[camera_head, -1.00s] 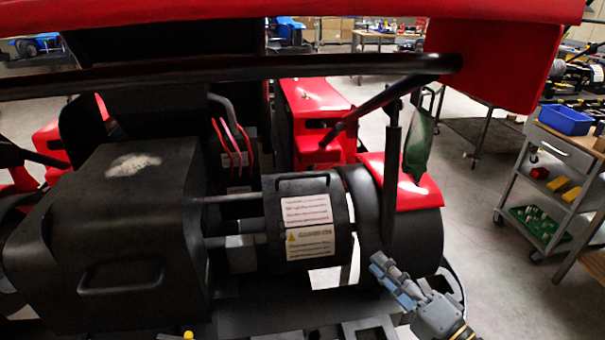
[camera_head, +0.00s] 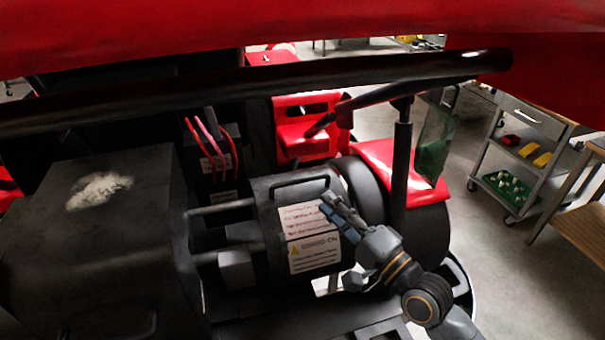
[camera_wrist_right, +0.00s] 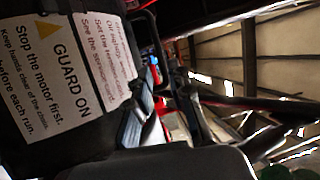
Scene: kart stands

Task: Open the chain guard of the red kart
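The chain guard (camera_head: 262,190) is a black rounded cover with a bar handle (camera_head: 300,181) on top, between the black motor-side housing and the wheel. It is down over its place. White labels on its face read "GUARD ON" (camera_head: 314,254); the wrist view shows the same label (camera_wrist_right: 48,75) close up at left. My right gripper (camera_head: 327,207) is in front of the guard's right part, below the handle, and covers part of the labels. It holds nothing that I can see. Whether its fingers are apart or touch the guard is unclear. My left gripper is out of view.
A thick black bar (camera_head: 240,88) and red bodywork (camera_head: 300,35) cross above the guard. A black upright post (camera_head: 401,165) and a hanging green cloth or bag (camera_head: 433,145) stand right of it. A large black housing (camera_head: 100,240) fills the left. A grey cart (camera_head: 520,165) stands farther right.

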